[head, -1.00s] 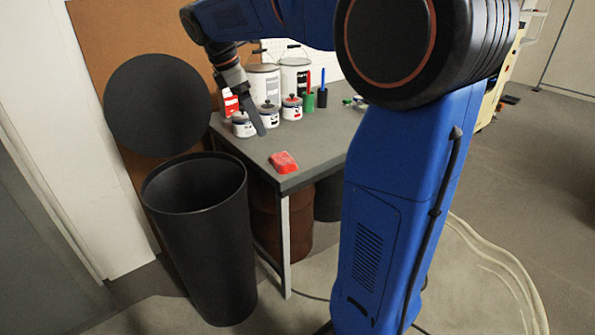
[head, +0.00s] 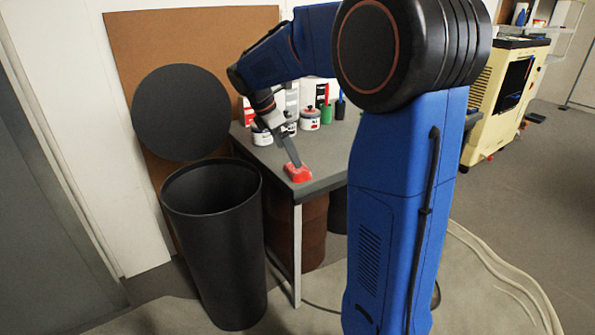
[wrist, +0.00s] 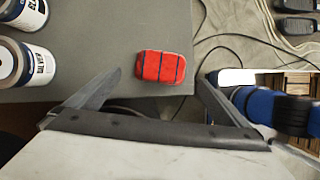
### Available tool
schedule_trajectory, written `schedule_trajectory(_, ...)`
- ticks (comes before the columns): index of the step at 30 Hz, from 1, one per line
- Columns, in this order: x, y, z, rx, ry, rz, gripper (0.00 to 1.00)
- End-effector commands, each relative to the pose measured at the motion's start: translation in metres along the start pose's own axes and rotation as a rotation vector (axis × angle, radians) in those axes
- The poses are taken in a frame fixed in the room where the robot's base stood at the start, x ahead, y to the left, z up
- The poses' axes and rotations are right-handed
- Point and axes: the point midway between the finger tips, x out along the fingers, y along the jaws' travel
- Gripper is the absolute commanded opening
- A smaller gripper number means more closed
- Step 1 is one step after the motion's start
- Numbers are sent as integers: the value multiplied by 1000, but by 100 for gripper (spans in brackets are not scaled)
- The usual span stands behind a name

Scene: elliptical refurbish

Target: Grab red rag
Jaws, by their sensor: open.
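The red rag (head: 298,174) is a small folded red block near the front corner of the grey table (head: 320,160). In the wrist view the rag (wrist: 161,66) shows dark stripes across it and lies close to the table's edge. My gripper (head: 294,160) points down at the rag from above in the head view. In the wrist view my gripper (wrist: 158,78) is open, its two fingers spread to the left and right of the rag. Nothing is between the fingers' inner faces except the view of the rag beyond; contact cannot be told.
Two cans show at left in the wrist view (wrist: 25,62). A tall black bin (head: 215,240) stands left of the table. The table around the rag is clear.

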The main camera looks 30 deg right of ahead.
Motion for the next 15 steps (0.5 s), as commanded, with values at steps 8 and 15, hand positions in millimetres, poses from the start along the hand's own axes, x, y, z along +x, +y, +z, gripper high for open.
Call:
schedule_trajectory(8,18,0,1,1,1,-1,100)
schedule_trajectory(15,50,-3,5,0,1,-4,100)
